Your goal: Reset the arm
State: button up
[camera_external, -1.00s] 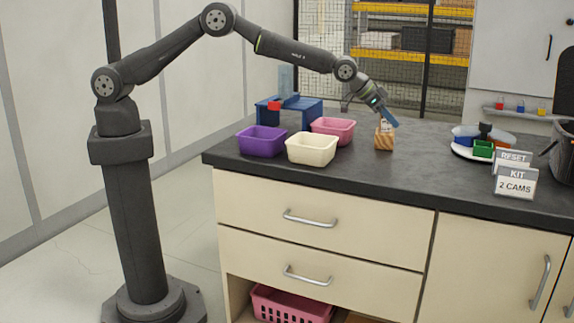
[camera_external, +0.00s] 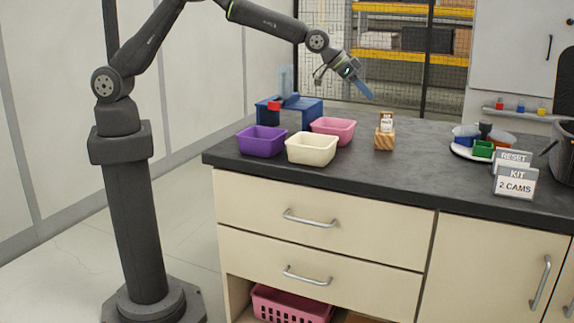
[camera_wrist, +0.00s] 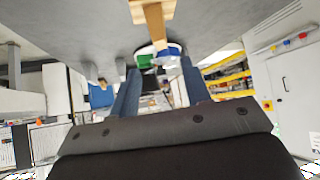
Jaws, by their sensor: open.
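My gripper (camera_external: 362,88) is open and empty, with blue fingers. It is raised above the counter, up and to the left of a wooden block (camera_external: 384,141). In the wrist view the two blue fingers (camera_wrist: 158,92) are spread apart, and the wooden block (camera_wrist: 155,18) shows at the top, beyond the fingertips. Nothing is between the fingers.
Purple (camera_external: 262,141), cream (camera_external: 312,148) and pink (camera_external: 333,130) bins sit left of the block. A blue stand (camera_external: 308,112) is behind them. A round tray (camera_external: 461,152) with a green box and signs (camera_external: 516,183) are at right. The counter's middle front is clear.

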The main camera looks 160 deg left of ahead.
jog(key=x, duration=1.2)
jog(key=shift+f, duration=0.25)
notch_tip(320, 180, up, 5)
jog(key=shift+w+d+f, duration=0.1)
jog(key=shift+w+f, duration=0.05)
jog(key=shift+w, duration=0.05)
jog(key=w+d+r, duration=0.6)
jog(key=d+r, duration=0.1)
jog(key=d, duration=0.3)
send_over(390, 118)
jog(key=w+d, duration=0.1)
jog(key=d, duration=0.1)
jog(key=shift+w+a+f, duration=0.1)
jog(key=shift+a+f, duration=0.05)
jog(key=shift+f, duration=1.3)
jog(key=shift+w+a+f, duration=0.1)
jog(key=shift+f, duration=1.4)
